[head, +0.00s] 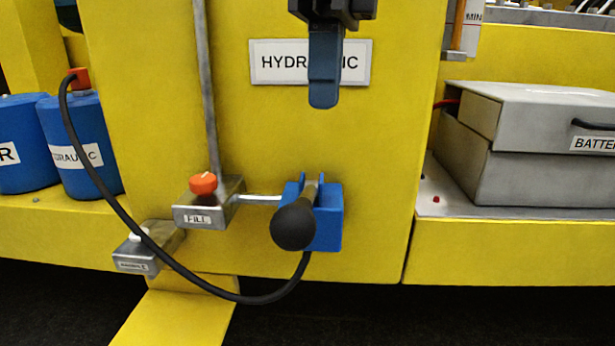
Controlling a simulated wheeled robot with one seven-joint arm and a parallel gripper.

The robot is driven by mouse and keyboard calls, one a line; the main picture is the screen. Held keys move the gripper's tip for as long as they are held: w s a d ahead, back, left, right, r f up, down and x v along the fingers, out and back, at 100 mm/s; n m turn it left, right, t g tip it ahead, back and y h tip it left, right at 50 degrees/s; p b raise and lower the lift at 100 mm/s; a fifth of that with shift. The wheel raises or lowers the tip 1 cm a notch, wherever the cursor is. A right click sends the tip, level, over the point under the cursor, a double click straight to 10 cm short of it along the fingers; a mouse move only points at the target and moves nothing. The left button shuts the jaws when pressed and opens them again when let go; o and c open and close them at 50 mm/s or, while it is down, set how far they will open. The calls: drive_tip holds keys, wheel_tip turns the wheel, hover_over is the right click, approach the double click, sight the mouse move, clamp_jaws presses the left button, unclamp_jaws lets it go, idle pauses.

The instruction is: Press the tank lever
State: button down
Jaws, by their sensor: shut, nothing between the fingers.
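The tank lever (293,225) has a round black knob facing me and a short shaft behind it. It is mounted on a blue block (328,232) fixed to the yellow panel (380,185). My gripper (323,100) hangs at the top centre with its dark blue-grey fingers pointing down and shut, nothing in them. It is above the lever and slightly to its right, apart from it. The fingers cover part of the "HYDRAULIC" label (280,63). How far the gripper stands from the panel is hard to tell.
A metal FILL block (200,216) with an orange knob (203,184) sits left of the lever. A black hose (180,268) loops below. Blue canisters (75,150) stand at left, a grey battery box (540,140) at right. The panel between gripper and lever looks clear.

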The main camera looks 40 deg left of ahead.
sight(307, 203)
drive_tip(key=r+m+g, duration=0.1)
drive_tip(key=m, duration=0.4)
drive_tip(key=w+r+m+g+b, duration=0.1)
drive_tip(key=m, duration=0.4)
drive_tip(key=w+r+m+g, duration=0.1)
drive_tip(key=m, duration=0.4)
drive_tip(key=shift+d+r+m, duration=0.1)
drive_tip(key=shift+r+m, duration=0.2)
drive_tip(key=shift+f, duration=0.15)
drive_tip(key=x, duration=0.7)
drive_tip(key=b+x, duration=0.1)
drive_tip(key=x, duration=0.5)
drive_tip(key=shift+s+f, duration=0.2)
drive_tip(key=shift+f, duration=0.15)
